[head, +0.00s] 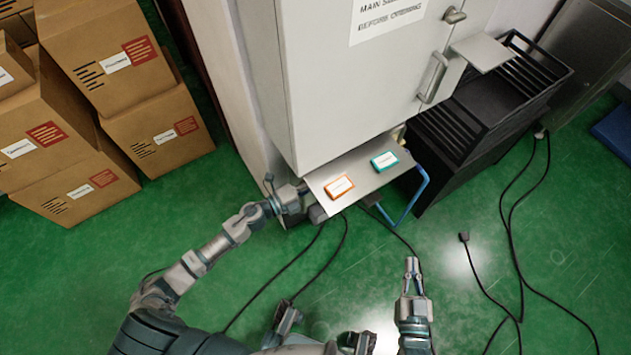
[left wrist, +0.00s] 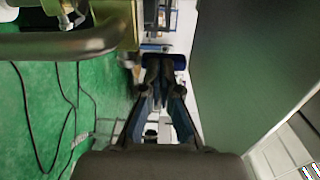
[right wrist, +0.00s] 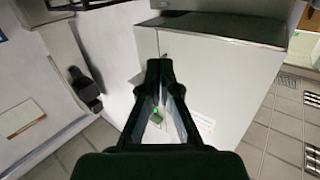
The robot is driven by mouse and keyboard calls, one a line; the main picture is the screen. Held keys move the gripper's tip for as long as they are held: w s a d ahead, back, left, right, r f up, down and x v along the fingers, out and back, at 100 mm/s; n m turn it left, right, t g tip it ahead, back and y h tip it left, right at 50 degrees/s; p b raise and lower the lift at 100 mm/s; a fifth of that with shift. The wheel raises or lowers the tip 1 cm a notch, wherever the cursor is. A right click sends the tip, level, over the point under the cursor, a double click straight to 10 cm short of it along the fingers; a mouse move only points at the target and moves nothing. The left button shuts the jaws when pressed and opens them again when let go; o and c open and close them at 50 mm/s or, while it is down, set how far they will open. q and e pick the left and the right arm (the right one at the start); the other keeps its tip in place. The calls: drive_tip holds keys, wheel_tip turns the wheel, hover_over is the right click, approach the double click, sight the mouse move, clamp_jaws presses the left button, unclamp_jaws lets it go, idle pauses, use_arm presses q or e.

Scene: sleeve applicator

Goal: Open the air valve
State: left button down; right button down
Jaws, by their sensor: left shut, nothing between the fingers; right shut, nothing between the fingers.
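No part can be clearly picked out as the air valve in any view. In the left wrist view a metal fitting (left wrist: 70,12) shows at the top left, above a thick dark bar (left wrist: 60,42); I cannot tell whether it belongs to the valve. My left gripper (left wrist: 160,65) is shut and empty; in the head view its arm reaches the left side of the small shelf, beside the cabinet's lower edge. My right gripper (head: 411,272) is shut and empty, pointing forward over the green floor, apart from everything; it also shows in the right wrist view (right wrist: 160,68).
A grey cabinet (head: 340,100) stands ahead, with a shelf (head: 362,190) carrying an orange-edged box (head: 339,187) and a green-edged box (head: 384,161). A black crate (head: 480,115) stands at right, cardboard boxes (head: 100,65) at left. Cables (head: 480,280) lie across the floor.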

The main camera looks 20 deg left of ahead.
drive_tip(key=s+d+f+g+h+p, duration=0.2)
drive_tip(key=s+d+f+g+p, duration=0.25)
drive_tip(key=s+g, duration=0.35)
drive_tip(key=s+d+f+g+h+p, duration=0.25)
drive_tip(key=s+f+g, duration=0.35)
drive_tip(key=s, duration=0.4)
use_arm(q)
drive_tip(key=shift+w+d+r+g+y+p, duration=0.55)
drive_tip(key=shift+w+d+r, duration=0.35)
drive_tip(key=shift+w, duration=0.2)
drive_tip(key=shift+w+d+f, duration=0.1)
drive_tip(key=shift+w+d, duration=0.2)
drive_tip(key=shift+w, duration=0.1)
use_arm(e)
drive_tip(key=shift+g+y, duration=0.25)
drive_tip(key=shift+g, duration=0.05)
drive_tip(key=shift+w+d+f, duration=0.1)
drive_tip(key=shift+w+f, duration=0.15)
drive_tip(key=shift+f, duration=0.55)
drive_tip(key=shift+w+d+f, duration=0.1)
drive_tip(key=shift+w+f, duration=0.15)
drive_tip(key=shift+f, duration=0.55)
drive_tip(key=shift+w+f, duration=0.25)
drive_tip(key=shift+f, duration=0.55)
use_arm(q)
drive_tip(key=shift+w+p, duration=0.1)
drive_tip(key=shift+p, duration=0.2)
use_arm(e)
drive_tip(key=shift+f, duration=0.15)
drive_tip(key=shift+w, duration=0.1)
